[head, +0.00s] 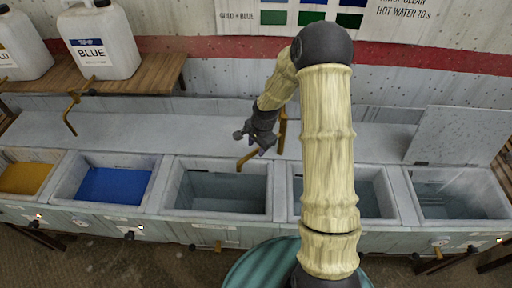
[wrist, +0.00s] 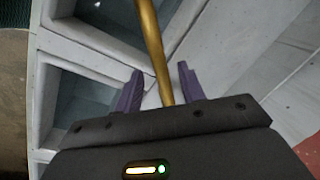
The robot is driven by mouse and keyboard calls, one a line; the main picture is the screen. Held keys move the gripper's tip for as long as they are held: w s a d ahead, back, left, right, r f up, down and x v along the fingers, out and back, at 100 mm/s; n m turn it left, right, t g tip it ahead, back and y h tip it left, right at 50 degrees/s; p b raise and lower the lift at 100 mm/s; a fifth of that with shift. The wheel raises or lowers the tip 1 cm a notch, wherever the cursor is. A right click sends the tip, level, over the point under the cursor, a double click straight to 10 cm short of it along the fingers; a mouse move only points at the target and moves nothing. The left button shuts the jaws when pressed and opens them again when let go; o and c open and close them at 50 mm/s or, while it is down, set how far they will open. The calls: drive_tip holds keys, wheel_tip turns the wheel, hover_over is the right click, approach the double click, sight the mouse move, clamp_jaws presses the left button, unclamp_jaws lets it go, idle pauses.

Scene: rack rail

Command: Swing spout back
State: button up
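A brass spout (head: 282,133) rises behind the middle basins in the head view. Its bent lower end (head: 247,158) hangs over the back edge of the clear middle basin (head: 220,217). My gripper (head: 259,149) is beside the spout at that height, partly hidden by its dark wrist. In the wrist view the brass tube (wrist: 152,40) runs between the two purple fingers of my gripper (wrist: 160,69). The fingers stand apart, with a visible gap on each side of the tube, so the gripper is open. My arm hides part of the basins behind it.
A second brass spout (head: 71,110) stands at the left. Blue (head: 110,186) and yellow (head: 22,179) liquid fills the left basins. White jugs (head: 100,42) stand on a wooden shelf (head: 150,77). A grey panel (head: 460,136) leans at the right. The back ledge (head: 160,130) is mostly bare.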

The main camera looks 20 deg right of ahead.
drive_tip(key=shift+w+a+f, duration=0.15)
drive_tip(key=shift+w+f, duration=0.05)
drive_tip(key=shift+f, duration=0.8)
clamp_jaws()
drive_tip(key=shift+w, duration=0.15)
